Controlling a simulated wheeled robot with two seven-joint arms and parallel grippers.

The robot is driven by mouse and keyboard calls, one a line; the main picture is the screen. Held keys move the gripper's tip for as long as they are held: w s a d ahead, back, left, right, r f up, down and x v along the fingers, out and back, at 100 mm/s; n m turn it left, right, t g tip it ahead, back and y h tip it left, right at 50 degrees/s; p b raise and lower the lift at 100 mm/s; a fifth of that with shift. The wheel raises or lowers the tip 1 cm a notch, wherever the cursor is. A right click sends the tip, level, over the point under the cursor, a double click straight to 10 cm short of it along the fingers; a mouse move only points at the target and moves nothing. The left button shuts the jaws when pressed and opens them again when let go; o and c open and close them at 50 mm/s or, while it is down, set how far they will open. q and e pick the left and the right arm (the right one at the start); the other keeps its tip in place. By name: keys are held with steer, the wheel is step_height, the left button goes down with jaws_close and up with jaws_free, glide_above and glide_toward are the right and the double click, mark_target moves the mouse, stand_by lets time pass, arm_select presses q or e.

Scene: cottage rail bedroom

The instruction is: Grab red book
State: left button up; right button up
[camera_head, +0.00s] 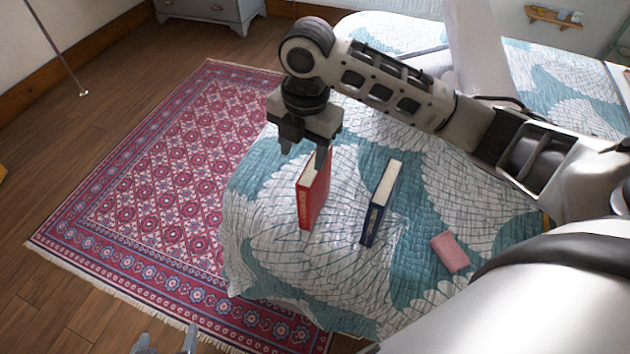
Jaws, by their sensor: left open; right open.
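The red book (312,195) stands upright on the bed, its spine facing me and its pale page edges showing at the top. My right gripper (303,157) points down at the book's upper end, open. One finger is left of the book and the other overlaps its top edge in the picture. I cannot tell whether either finger touches it.
A dark blue book (378,210) stands upright just right of the red one. A small pink item (450,253) lies further right on the patterned bed quilt (270,240). A red rug (150,190) covers the floor left of the bed. A grey cabinet (215,8) stands behind.

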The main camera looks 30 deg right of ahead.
mark_target(315, 189)
steer(key=w+d+r+n, duration=0.2)
steer(key=d+r, duration=0.1)
steer(key=shift+h, duration=0.3)
steer(key=f, duration=0.9)
steer(key=shift+s+f, duration=0.2)
steer(key=shift+f, duration=0.1)
steer(key=f, duration=0.6)
steer(key=shift+w+d, duration=0.15)
steer(key=shift+d, duration=0.05)
jaws_close()
